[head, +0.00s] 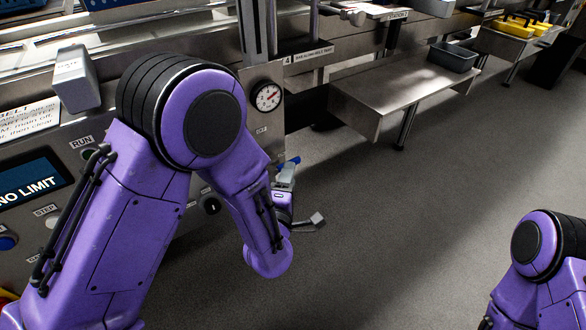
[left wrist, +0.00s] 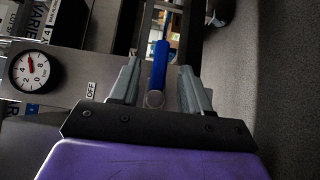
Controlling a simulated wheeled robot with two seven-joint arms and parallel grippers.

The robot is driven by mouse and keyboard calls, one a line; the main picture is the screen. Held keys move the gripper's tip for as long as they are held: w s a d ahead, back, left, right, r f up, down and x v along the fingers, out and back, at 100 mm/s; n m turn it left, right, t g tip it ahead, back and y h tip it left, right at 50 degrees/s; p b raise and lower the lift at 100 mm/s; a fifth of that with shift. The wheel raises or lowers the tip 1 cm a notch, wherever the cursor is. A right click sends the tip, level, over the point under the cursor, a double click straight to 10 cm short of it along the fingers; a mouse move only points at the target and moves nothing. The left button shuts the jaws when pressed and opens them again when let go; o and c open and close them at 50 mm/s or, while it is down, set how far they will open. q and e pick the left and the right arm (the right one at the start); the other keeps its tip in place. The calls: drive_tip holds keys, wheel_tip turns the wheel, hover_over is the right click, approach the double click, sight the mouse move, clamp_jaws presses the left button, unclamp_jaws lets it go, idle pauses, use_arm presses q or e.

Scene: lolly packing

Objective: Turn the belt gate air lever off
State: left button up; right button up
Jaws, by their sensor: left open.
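The blue air lever (left wrist: 160,64) shows in the left wrist view between the two grey fingers of my left gripper (left wrist: 160,90). A round metal end sits at its near end. The fingers stand apart, one on each side, with a gap showing on the right; contact on the left is unclear. In the head view only a bit of the blue lever (head: 292,161) shows, beside the open left gripper (head: 302,196) at the panel's right edge. A small OFF label (left wrist: 91,89) is left of the lever in the wrist view. My right gripper is out of view.
A round pressure gauge (head: 267,96) is on the panel above the lever. The panel also has a RUN label (head: 82,142) and a NO LIMIT screen (head: 30,184). A metal shelf (head: 400,90) with a grey bin (head: 452,57) stands behind. The floor to the right is clear.

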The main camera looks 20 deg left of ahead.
sight(293, 159)
use_arm(q)
drive_tip(key=w, duration=0.4)
drive_tip(key=w+a+b, duration=0.1)
drive_tip(key=w, duration=0.1)
drive_tip(key=shift+d, duration=0.1)
clamp_jaws()
drive_tip(key=shift+w+f, duration=0.1)
